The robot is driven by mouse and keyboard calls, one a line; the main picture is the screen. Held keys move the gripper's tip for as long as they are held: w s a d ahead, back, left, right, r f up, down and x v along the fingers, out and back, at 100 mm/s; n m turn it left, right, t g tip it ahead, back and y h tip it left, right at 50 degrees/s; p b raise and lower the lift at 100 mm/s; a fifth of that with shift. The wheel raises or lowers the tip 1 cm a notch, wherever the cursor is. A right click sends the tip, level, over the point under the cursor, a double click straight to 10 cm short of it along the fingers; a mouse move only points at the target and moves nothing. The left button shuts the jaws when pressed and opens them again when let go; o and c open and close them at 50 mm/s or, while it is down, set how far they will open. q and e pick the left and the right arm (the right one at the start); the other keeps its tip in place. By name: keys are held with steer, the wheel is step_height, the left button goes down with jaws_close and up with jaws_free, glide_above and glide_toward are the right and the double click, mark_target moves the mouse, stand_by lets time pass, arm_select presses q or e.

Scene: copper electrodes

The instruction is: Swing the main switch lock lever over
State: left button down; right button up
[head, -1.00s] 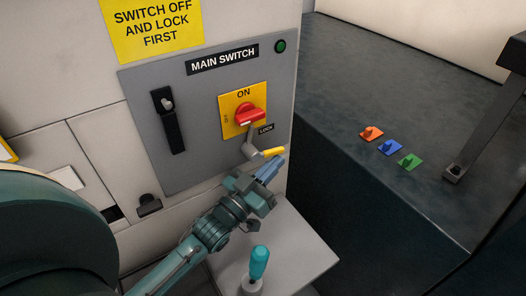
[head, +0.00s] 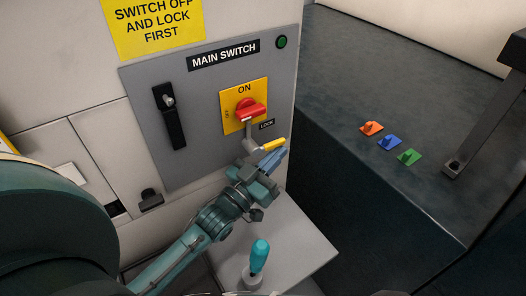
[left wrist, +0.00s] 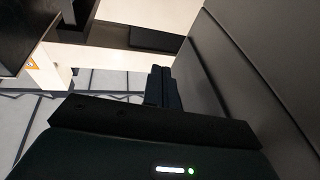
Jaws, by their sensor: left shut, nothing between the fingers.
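The main switch panel (head: 203,150) is grey and mounted on the white cabinet wall. Its red rotary knob (head: 251,111) sits on a yellow plate (head: 229,125) marked ON and OFF. Below the knob is the lock lever (head: 251,144), a grey arm with a yellow grip (head: 273,144) pointing right, beside the LOCK label (head: 266,124). My left gripper (head: 271,160) is just below the yellow grip, its blue-grey fingers closed together and empty. Whether they touch the grip I cannot tell. In the left wrist view the shut fingers (left wrist: 162,88) show, but not the lever. My right gripper is out of view.
A black handle (head: 170,122) is at the panel's left and a green lamp (head: 281,42) at its top right. Below, a grey shelf (head: 303,252) holds a teal-handled tool (head: 259,256). Orange, blue and green pieces (head: 389,143) lie on the dark surface at right.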

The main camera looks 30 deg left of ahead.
arm_select(q)
steer(key=shift+s+a+f+b, duration=0.65)
steer(key=shift+s+f+b, duration=0.25)
steer(key=shift+s, duration=0.1)
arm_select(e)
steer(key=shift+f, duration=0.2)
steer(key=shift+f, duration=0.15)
